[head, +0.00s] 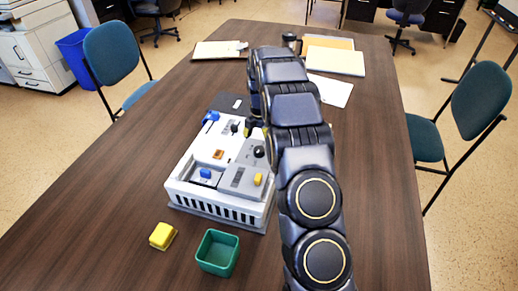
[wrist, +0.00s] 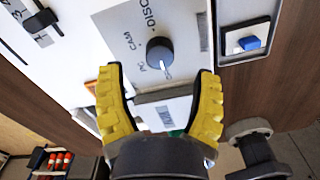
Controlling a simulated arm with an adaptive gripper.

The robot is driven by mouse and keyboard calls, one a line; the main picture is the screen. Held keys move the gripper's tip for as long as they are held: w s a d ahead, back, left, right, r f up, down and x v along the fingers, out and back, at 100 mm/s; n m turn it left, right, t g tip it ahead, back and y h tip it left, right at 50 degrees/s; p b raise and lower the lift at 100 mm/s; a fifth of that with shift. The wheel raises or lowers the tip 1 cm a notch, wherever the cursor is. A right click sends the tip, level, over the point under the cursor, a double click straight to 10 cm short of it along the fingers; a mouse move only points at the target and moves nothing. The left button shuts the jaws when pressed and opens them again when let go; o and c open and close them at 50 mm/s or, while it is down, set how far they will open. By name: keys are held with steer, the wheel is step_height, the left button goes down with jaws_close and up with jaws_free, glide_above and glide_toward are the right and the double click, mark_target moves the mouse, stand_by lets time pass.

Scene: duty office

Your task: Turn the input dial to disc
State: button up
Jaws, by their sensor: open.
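The input dial is a dark round knob (wrist: 160,53) on a white panel in the wrist view. DISC is printed above it, CAM to its upper left and PC to its lower left. A pale mark on the knob points down toward a small label that I cannot read fully. My gripper (wrist: 160,74) is open, its two yellow fingers below the dial on either side, with nothing between them gripped. In the head view, the white console (head: 225,165) sits on the table, and my arm hides part of it and most of the gripper.
A blue switch (wrist: 250,42) sits in a grey frame right of the dial. A black slider knob (wrist: 42,20) is at the upper left. A yellow block (head: 162,236) and a green open box (head: 217,252) stand in front of the console. Papers (head: 333,60) lie farther back.

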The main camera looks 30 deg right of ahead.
mark_target(259, 149)
steer(key=shift+f, duration=2)
jaws_close()
